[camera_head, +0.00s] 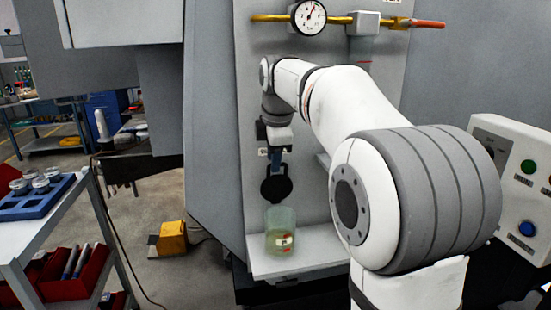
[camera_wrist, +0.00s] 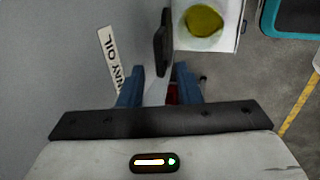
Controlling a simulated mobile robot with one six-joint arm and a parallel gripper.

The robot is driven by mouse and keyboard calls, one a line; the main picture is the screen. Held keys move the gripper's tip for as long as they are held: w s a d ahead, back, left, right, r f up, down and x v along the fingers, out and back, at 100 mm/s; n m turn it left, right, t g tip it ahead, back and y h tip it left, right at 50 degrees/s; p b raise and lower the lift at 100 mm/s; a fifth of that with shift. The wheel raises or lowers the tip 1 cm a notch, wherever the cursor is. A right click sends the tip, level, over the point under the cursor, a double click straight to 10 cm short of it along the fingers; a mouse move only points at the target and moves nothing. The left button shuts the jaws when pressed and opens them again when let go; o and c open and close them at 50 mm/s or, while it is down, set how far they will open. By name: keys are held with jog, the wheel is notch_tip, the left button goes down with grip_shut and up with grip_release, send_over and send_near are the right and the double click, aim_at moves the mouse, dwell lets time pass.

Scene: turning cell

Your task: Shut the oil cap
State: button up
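The oil cap (camera_head: 276,188) is a round black lid, standing upright above the mouth of a translucent greenish oil reservoir (camera_head: 280,222). In the wrist view the cap (camera_wrist: 163,42) shows nearly edge-on, and the open mouth beside it shows yellow oil (camera_wrist: 203,20). My gripper (camera_head: 276,160) is just above the cap, pointing down. In the wrist view its two blue fingers (camera_wrist: 160,75) are spread, with a gap on both sides of the cap's near edge. Any contact with the cap cannot be made out.
The reservoir stands on a pale ledge (camera_head: 298,252) against the grey machine panel (camera_head: 225,150). A label (camera_wrist: 110,58) ending in "OIL" is beside the fingers. A gauge (camera_head: 309,17) and pipe are above. A button panel (camera_head: 520,185) is right; a cart (camera_head: 60,215) is left.

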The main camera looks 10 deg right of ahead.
jog(key=shift+f, duration=0.15)
jog(key=shift+c, duration=0.5)
grip_shut()
jog(key=shift+d, duration=0.15)
